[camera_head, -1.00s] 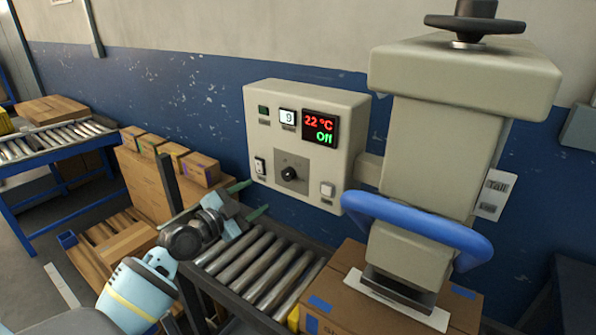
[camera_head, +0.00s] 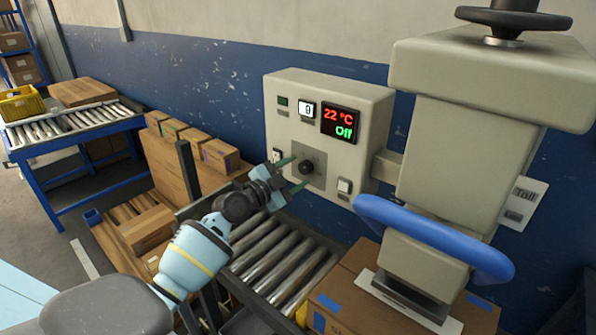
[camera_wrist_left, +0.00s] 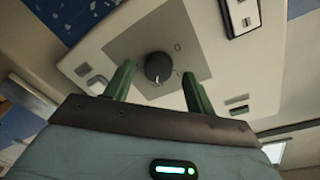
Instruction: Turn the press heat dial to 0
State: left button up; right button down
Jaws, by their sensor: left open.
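The heat dial (camera_head: 306,167) is a black round knob on a grey plate on the front of the control box (camera_head: 285,125). The box's display (camera_head: 340,124) reads 22 °C in red and Off in green. My left gripper (camera_head: 292,174) is open and close to the dial, its green fingers pointing at the panel. In the left wrist view the dial (camera_wrist_left: 158,67) sits beyond and between the two open fingertips (camera_wrist_left: 155,85), apart from both. The dial's pointer mark faces down in that view; the scale marks are too small to read fully. My right gripper is out of view.
A press with a blue handle (camera_head: 435,238) stands right of the box, over a cardboard box (camera_head: 345,300). A roller conveyor (camera_head: 280,255) runs below the panel. A white switch (camera_head: 344,187) sits right of the dial. Small boxes (camera_head: 220,153) stand at left.

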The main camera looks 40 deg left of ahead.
pick_arm(q)
jog(key=shift+w+d, duration=0.15)
jog(key=shift+w, duration=0.7)
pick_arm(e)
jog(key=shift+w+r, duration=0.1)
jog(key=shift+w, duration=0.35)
pick_arm(q)
jog(key=c, duration=0.7)
jog(key=shift+c, duration=1.3)
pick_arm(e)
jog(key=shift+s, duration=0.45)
